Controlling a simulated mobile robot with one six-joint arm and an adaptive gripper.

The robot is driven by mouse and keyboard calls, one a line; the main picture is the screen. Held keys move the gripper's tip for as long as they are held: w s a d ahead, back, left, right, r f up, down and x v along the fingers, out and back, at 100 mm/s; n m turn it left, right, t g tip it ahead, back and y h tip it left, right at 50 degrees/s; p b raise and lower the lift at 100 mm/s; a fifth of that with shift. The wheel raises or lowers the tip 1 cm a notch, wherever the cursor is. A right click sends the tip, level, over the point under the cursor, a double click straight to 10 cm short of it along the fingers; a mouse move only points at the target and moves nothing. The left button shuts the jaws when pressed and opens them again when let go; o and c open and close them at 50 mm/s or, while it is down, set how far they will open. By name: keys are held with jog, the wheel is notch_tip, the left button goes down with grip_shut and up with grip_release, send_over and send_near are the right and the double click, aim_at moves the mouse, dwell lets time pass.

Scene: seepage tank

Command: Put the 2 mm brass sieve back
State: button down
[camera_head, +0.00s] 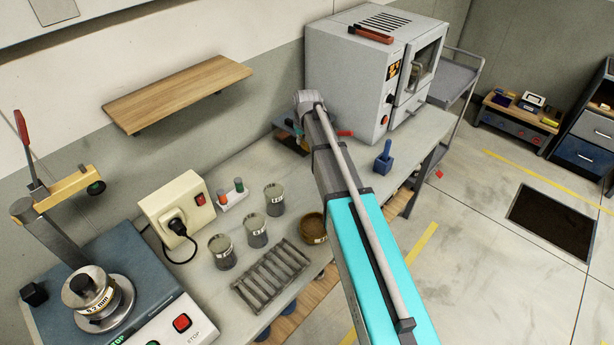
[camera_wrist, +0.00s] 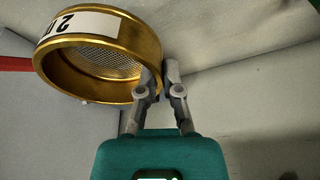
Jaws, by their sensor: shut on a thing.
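The brass sieve (camera_wrist: 100,55) shows large in the wrist view at the upper left. It is a gold ring with a wire mesh and a white label starting with "2". My gripper (camera_wrist: 158,78) is shut on the rim at the sieve's lower right side. The sieve is tilted, with its mesh facing the camera. In the head view my arm covers the bench there, and I cannot make out the gripper or held sieve clearly. A shaker machine (camera_head: 130,262) at the left carries a round stack (camera_head: 97,305) with a "mm" label.
A grey oven (camera_head: 365,75) stands behind. A wooden shelf (camera_head: 177,92) is empty.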

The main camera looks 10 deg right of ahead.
jog(key=s+a+f+b, duration=0.1)
jog(key=s, duration=1.3)
jog(key=shift+s+f, duration=0.2)
jog(key=shift+s, duration=0.15)
jog(key=shift+w+b, duration=0.15)
jog(key=shift+b, duration=0.15)
jog(key=w+f+b, duration=0.3)
jog(key=w, duration=0.1)
jog(key=w+a+f+b, duration=0.1)
jog(key=w+f+b, duration=0.2)
jog(key=w, duration=0.1)
jog(key=w+a+f+b, duration=0.1)
jog(key=w+f+b, duration=0.2)
jog(key=w, duration=0.1)
jog(key=shift+w+a, duration=0.1)
jog(key=shift+w, duration=0.3)
